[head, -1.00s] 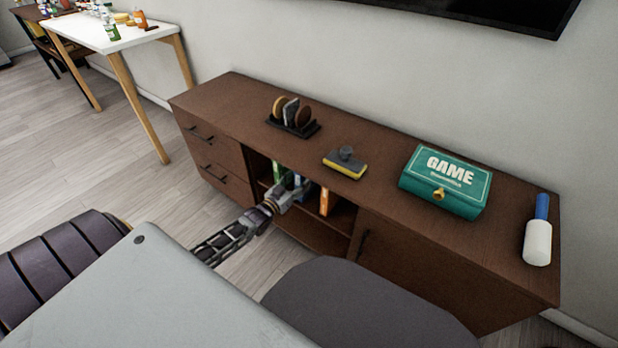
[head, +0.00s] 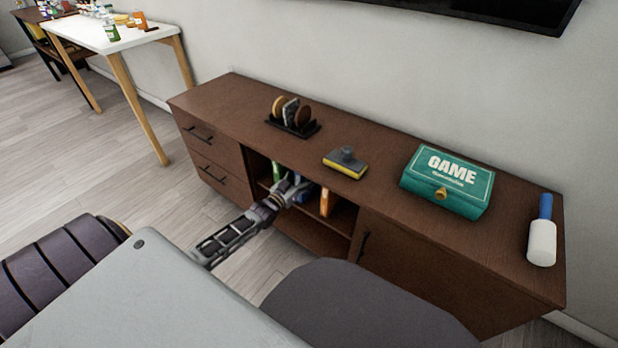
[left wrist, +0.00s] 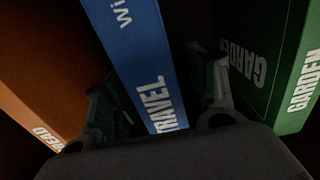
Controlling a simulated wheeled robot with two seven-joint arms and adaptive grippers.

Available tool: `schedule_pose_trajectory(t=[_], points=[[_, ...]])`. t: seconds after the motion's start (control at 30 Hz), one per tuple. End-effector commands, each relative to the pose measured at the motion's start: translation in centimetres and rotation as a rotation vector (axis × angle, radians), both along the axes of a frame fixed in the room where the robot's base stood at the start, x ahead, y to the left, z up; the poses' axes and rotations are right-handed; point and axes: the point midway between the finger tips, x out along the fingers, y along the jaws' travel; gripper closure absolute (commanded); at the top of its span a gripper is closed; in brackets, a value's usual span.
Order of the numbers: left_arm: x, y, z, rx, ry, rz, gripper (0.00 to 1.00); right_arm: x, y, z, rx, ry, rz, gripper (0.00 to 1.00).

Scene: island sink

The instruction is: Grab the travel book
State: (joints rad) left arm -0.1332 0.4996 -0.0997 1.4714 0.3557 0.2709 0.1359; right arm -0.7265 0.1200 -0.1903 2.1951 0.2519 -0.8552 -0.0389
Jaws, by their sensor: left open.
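The travel book is blue with white "TRAVEL" lettering on its spine (left wrist: 143,60) in the left wrist view. It stands in the open shelf of the brown cabinet, and a small blue part of it shows in the head view (head: 301,196). My left gripper (left wrist: 158,95) is open, with one finger on each side of the blue spine. In the head view my left gripper (head: 293,190) reaches into the shelf opening and hides most of the book. Whether the fingers touch the book cannot be told. My right gripper is not in view.
An orange book (left wrist: 45,70) and a green "GARDEN" book (left wrist: 270,65) stand close on either side. On the cabinet top (head: 235,105) are a coaster rack (head: 292,125), a sponge (head: 345,168), a green game box (head: 447,182) and a lint roller (head: 542,240).

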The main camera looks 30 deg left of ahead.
Motion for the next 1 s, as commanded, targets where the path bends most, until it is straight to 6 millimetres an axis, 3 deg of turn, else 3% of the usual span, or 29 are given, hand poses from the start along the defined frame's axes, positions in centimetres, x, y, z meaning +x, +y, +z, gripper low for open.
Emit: schedule_pose_trajectory(t=[0.5, 1.0], points=[[3.6, -0.3, -0.1, 0.000, 0.000, 0.000, 0.43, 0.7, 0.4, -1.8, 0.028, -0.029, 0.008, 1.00], [3.9, -0.3, 0.0, 0.000, 0.000, 0.000, 0.43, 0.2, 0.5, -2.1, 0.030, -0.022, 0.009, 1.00]])
